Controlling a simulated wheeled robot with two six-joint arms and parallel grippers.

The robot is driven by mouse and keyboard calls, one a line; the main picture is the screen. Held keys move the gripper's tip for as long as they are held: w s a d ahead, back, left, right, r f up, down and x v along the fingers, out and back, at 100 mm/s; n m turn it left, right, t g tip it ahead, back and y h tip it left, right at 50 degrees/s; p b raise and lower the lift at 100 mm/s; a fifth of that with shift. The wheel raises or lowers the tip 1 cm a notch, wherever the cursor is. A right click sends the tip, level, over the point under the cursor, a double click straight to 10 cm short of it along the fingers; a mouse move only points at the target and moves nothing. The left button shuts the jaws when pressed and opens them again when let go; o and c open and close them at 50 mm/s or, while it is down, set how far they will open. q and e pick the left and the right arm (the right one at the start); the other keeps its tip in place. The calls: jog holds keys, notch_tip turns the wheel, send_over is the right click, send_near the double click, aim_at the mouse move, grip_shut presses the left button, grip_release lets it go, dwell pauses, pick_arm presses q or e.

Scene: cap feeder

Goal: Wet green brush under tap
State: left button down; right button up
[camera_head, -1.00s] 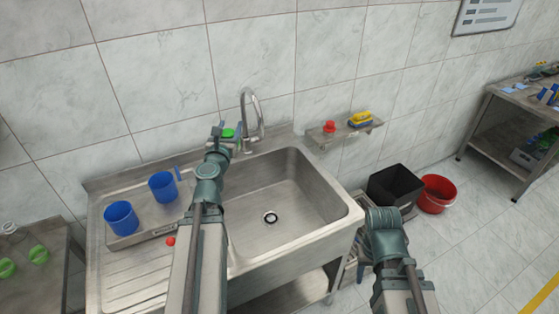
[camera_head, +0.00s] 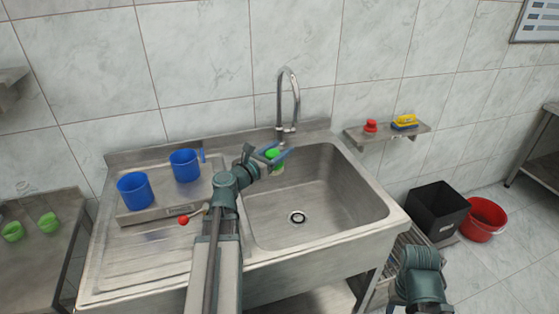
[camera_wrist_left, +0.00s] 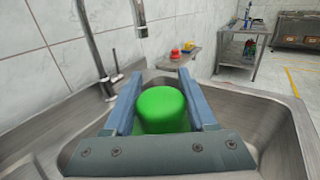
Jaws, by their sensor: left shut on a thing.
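The green brush (camera_head: 272,154) is a round green knob with a paler part below it. My left gripper (camera_head: 275,153) is shut on it and holds it over the back left of the sink basin. In the left wrist view the green knob (camera_wrist_left: 163,108) sits between the two blue fingers. The chrome tap (camera_head: 289,95) stands at the sink's back edge, its spout arching over; the spout end (camera_wrist_left: 141,22) also shows in the left wrist view, beyond and slightly left of the brush. No water is visible. Part of my right arm shows at lower right, but its fingers do not.
Two blue mugs (camera_head: 135,191) stand on the drainboard left of the sink (camera_head: 315,205), with a red knob (camera_head: 183,221) near them. A wall shelf (camera_head: 390,137) holds a red item and a yellow-blue sponge. Black (camera_head: 437,210) and red (camera_head: 483,219) bins stand right.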

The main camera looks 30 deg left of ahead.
pick_arm(q)
jog(key=w+f+b, duration=0.2)
jog(key=w, duration=1.2)
jog(key=shift+a+f+b, duration=0.35)
jog(key=shift+a+f, duration=0.05)
jog(key=shift+s, duration=0.1)
dwell(0.7)
jog(key=s, duration=0.7)
jog(key=shift+s+d, duration=0.25)
jog(key=shift+s, duration=0.15)
jog(key=shift+s, duration=0.1)
dwell(1.4)
